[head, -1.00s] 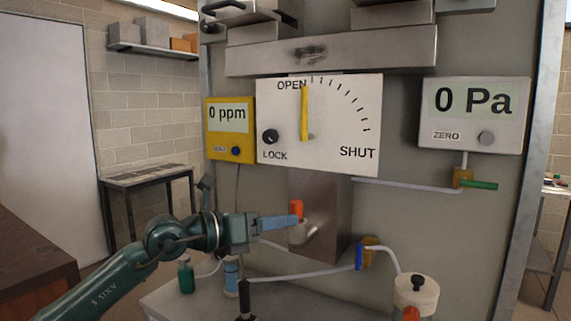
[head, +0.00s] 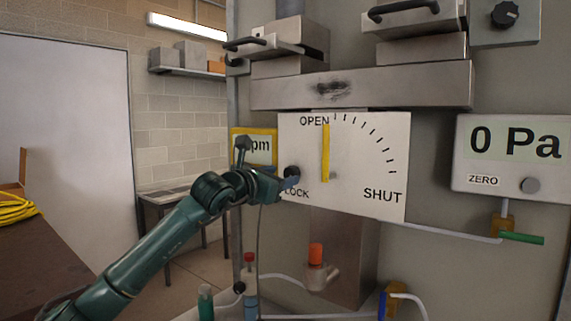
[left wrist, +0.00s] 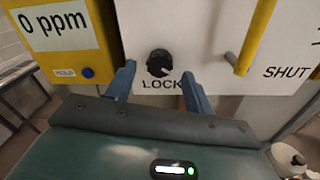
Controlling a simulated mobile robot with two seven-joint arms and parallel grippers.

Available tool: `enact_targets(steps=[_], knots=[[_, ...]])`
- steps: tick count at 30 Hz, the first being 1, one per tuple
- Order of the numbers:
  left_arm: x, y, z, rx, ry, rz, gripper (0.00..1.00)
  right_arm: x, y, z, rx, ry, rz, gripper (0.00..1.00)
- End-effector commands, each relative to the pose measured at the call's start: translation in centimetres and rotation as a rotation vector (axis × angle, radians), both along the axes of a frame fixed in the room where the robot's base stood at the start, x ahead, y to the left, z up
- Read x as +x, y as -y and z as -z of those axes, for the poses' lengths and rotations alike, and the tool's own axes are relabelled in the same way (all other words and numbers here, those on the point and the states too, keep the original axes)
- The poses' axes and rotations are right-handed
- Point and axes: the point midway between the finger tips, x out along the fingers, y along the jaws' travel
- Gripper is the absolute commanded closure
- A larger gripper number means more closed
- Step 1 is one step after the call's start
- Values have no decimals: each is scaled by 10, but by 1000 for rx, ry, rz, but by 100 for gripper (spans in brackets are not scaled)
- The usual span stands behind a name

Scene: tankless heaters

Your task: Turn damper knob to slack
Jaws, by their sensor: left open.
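The damper knob is a small black round knob (head: 291,172) on the white damper plate (head: 365,160), just above the word LOCK. In the left wrist view the knob (left wrist: 160,62) carries a pale mark and lies between the open finger tips. My left gripper (head: 286,183) is at the plate's lower left, and its fingers partly cover the word LOCK in the head view. Its two blue fingers (left wrist: 159,72) stand apart on either side of the knob; whether they touch it I cannot tell. The yellow lever (head: 325,153) stands upright at OPEN. My right gripper is not in view.
A yellow meter (head: 262,146), partly hidden by my arm, sits left of the plate; it reads 0 ppm in the left wrist view (left wrist: 55,28). A 0 Pa gauge (head: 510,155) is at the right.

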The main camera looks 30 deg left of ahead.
Motion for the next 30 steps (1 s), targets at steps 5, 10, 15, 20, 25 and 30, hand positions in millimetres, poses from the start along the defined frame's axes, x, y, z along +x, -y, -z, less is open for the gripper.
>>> enact_targets(steps=[5,10,15,20,25,30], knots=[[21,1,-2,-1,1,1,47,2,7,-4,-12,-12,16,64],[27,1,0,0,1,1,47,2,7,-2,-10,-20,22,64],[27,1,1,0,1,1,47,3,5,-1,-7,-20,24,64],[27,1,1,0,1,1,56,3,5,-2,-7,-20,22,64],[27,1,1,0,1,1,70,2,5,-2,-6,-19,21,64],[27,1,1,0,1,1,84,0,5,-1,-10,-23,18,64]])
